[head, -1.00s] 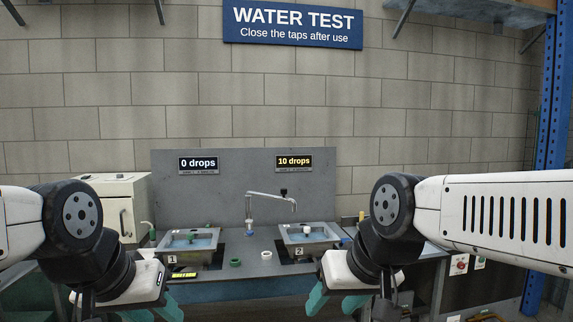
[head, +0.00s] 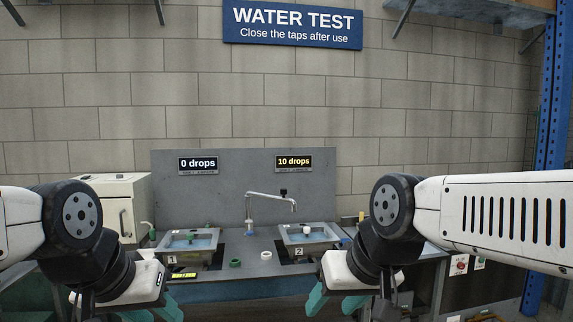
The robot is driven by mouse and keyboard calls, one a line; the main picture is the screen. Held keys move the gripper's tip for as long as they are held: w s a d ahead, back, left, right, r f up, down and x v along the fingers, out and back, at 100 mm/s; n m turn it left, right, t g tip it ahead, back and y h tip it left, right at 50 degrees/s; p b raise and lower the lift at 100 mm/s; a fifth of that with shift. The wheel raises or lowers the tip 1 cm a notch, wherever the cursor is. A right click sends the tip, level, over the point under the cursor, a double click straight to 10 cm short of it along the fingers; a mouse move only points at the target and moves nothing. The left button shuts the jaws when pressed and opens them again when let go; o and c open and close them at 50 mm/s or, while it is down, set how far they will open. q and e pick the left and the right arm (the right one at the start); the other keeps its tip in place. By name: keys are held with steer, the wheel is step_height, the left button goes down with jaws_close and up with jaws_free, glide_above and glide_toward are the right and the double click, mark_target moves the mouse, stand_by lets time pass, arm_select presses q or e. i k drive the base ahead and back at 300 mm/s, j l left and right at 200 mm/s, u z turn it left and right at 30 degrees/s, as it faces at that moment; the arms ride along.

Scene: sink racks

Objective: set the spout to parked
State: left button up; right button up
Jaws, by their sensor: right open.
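The spout (head: 268,195) is a grey metal pipe on a post between the two sinks. It reaches right, and its tip hangs over sink 2 (head: 326,237). A dark knob (head: 283,191) sits on top near the tip. Sink 1 (head: 180,256) is to the left. My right gripper (head: 328,301) is open, with teal fingers low at the front, below and apart from the spout. My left gripper (head: 152,313) is low at the left front, apart from the spout. Its fingertips are partly cut off by the lower edge.
A display (head: 198,164) reads "0 drops" above sink 1, and another (head: 294,162) reads "10 drops" above sink 2. A green ring (head: 235,263) and a white ring (head: 266,255) lie on the counter between the sinks. A white cabinet (head: 112,203) stands at left.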

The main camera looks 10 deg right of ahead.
mark_target(283, 192)
steer(key=i+u, duration=0.2)
steer(key=i, duration=1.8)
